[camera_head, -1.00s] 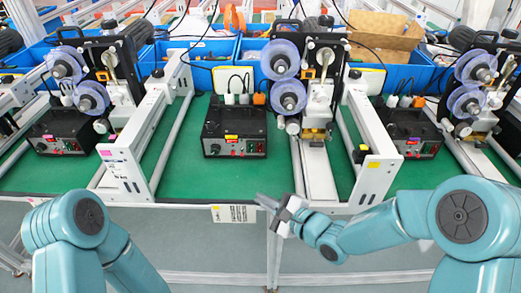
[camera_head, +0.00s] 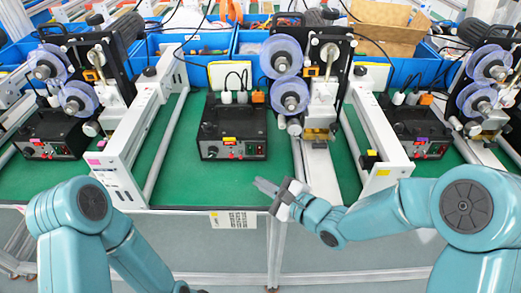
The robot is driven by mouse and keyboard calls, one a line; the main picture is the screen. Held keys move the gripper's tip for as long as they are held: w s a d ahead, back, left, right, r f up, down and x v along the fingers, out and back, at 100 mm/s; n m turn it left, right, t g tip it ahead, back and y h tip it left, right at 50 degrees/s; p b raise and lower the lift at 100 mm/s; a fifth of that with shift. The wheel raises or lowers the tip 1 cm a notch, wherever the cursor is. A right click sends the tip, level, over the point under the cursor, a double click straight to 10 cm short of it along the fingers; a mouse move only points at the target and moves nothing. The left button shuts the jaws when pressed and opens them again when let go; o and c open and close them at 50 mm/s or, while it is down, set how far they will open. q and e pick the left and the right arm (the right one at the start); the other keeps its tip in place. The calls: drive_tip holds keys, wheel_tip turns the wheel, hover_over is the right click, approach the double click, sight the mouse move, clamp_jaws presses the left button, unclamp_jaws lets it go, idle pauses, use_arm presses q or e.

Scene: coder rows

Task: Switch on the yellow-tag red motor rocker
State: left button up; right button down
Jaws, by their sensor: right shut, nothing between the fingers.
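The black control box with the yellow tag (camera_head: 229,141) stands on the green bench in the middle. Its front panel (camera_head: 232,150) faces me and carries small red parts below the tag; which one is the motor rocker, and its position, are too small to tell. My right gripper (camera_head: 264,186) is shut and empty. It is in front of and below the box, a little to its right, near the bench's front edge, and apart from the box. My left arm (camera_head: 85,208) comes up at lower left; its gripper is out of the picture.
White rails (camera_head: 128,140) and a spool machine (camera_head: 290,95) flank the middle box. Blue bins (camera_head: 200,45) line the back. Green bench before the box is clear.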

sight(260, 150)
drive_tip(key=shift+w+a+f, duration=0.1)
drive_tip(key=shift+a, duration=0.05)
drive_tip(key=w, duration=0.5)
drive_tip(key=w+f, duration=0.1)
drive_tip(key=w, duration=0.1)
drive_tip(key=shift+w, duration=0.15)
drive_tip(key=shift+w+f+p, duration=0.1)
drive_tip(key=shift+w+p, duration=0.25)
drive_tip(key=shift+w, duration=0.25)
drive_tip(key=shift+w, duration=0.1)
idle(1.7)
drive_tip(key=shift+w+p, duration=0.2)
drive_tip(key=shift+p, duration=0.15)
drive_tip(key=shift+w+f, duration=0.1)
